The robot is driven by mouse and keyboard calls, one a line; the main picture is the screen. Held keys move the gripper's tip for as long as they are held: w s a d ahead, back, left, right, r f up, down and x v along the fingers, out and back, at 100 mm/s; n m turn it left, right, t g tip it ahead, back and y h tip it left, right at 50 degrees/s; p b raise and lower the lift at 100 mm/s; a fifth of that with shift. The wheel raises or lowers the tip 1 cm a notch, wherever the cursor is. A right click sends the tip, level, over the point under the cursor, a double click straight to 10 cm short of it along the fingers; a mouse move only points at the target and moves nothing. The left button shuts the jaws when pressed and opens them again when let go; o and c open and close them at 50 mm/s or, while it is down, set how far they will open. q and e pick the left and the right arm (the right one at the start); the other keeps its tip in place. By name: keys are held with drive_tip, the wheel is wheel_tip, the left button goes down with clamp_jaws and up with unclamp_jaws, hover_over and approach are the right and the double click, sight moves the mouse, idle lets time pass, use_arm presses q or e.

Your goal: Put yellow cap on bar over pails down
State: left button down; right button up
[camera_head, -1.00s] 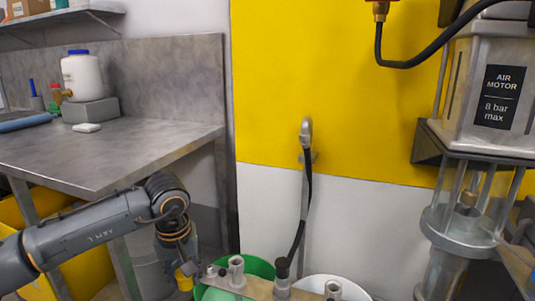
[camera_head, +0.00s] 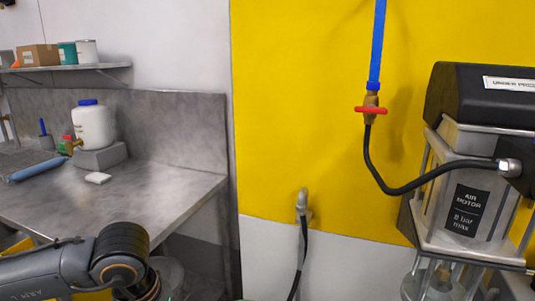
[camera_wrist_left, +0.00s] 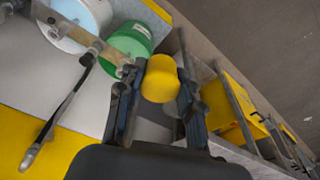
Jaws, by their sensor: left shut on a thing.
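My left gripper (camera_wrist_left: 160,98) is shut on the yellow cap (camera_wrist_left: 160,78), a short rounded cylinder held between both fingers in the left wrist view. The bar (camera_wrist_left: 93,42) is a beige strip lying across a green pail (camera_wrist_left: 131,42) and a white pail with pale blue inside (camera_wrist_left: 72,20). The cap is apart from the bar, to its right in that view. In the head view only my left arm shows at lower left; its fingers, the cap and the bar are below the frame. My right gripper is in no view.
A grey bench (camera_head: 150,188) with a white jug (camera_head: 92,128) stands left. A hose (camera_head: 298,268) hangs from a wall hook. The air motor (camera_head: 462,205) stands right, fed by a black hose (camera_head: 390,186). A yellow bin (camera_wrist_left: 228,108) shows in the wrist view.

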use_arm(q)
drive_tip(key=shift+s+r+p, duration=0.55)
drive_tip(key=shift+s+r, duration=0.05)
drive_tip(key=shift+r, duration=0.3)
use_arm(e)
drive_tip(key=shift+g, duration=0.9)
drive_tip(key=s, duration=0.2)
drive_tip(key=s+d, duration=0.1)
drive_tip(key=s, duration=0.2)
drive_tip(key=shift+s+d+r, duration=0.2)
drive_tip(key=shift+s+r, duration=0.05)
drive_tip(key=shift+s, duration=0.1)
